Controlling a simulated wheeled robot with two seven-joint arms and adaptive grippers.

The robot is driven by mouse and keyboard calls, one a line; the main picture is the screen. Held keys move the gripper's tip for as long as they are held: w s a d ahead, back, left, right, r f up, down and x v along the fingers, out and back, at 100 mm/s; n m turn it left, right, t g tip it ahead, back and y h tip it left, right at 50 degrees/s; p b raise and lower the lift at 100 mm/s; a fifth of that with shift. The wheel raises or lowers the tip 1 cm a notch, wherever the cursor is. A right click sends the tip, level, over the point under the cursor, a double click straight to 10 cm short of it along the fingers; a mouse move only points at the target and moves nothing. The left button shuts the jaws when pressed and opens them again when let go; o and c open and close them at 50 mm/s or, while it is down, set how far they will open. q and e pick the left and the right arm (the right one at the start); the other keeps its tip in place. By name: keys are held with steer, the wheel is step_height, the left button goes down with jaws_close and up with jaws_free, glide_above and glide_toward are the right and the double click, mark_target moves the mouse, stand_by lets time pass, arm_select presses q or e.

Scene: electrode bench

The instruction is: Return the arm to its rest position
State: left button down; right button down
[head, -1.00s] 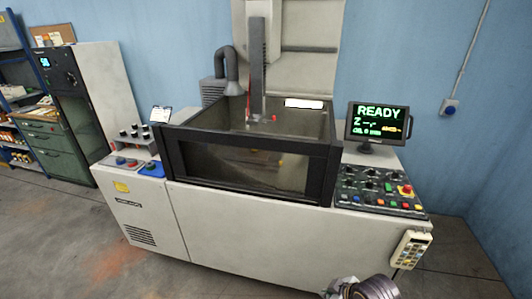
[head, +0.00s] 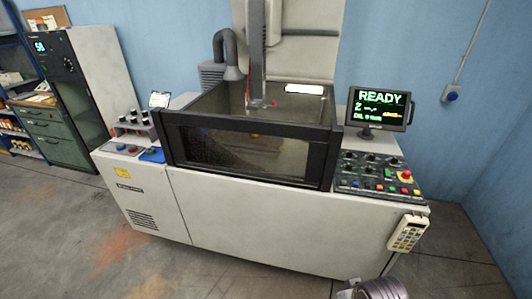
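Part of my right arm (head: 380,289) shows at the bottom edge, right of centre, in front of the machine and low near the floor. Its fingers cannot be made out, so I cannot see what it holds. My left gripper and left arm are not in view. The electrode machine (head: 250,215) stands ahead, its dark-framed tank (head: 250,155) in the middle with a vertical head column (head: 257,60) above it. The monitor (head: 379,109) at the right reads READY.
A control panel (head: 375,175) with a red button lies below the monitor, and a handheld pendant (head: 407,234) hangs at the machine's right front corner. An electrode rack (head: 136,123) and a blue mat (head: 152,155) are at the left end. The floor (head: 70,235) at front left is clear.

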step_height(320, 180, down, 32)
steer(key=s+g, duration=0.1)
steer(key=s, duration=0.2)
steer(key=s+d+f, duration=0.2)
steer(key=s+f, duration=0.8)
steer(key=s, duration=0.1)
steer(key=s+d+f+g, duration=0.1)
steer(key=s+d+f, duration=0.1)
steer(key=s+f, duration=0.7)
steer(key=shift+s+f+g, duration=0.3)
steer(key=shift+s+f, duration=0.05)
steer(key=shift+s, duration=0.75)
stand_by(0.7)
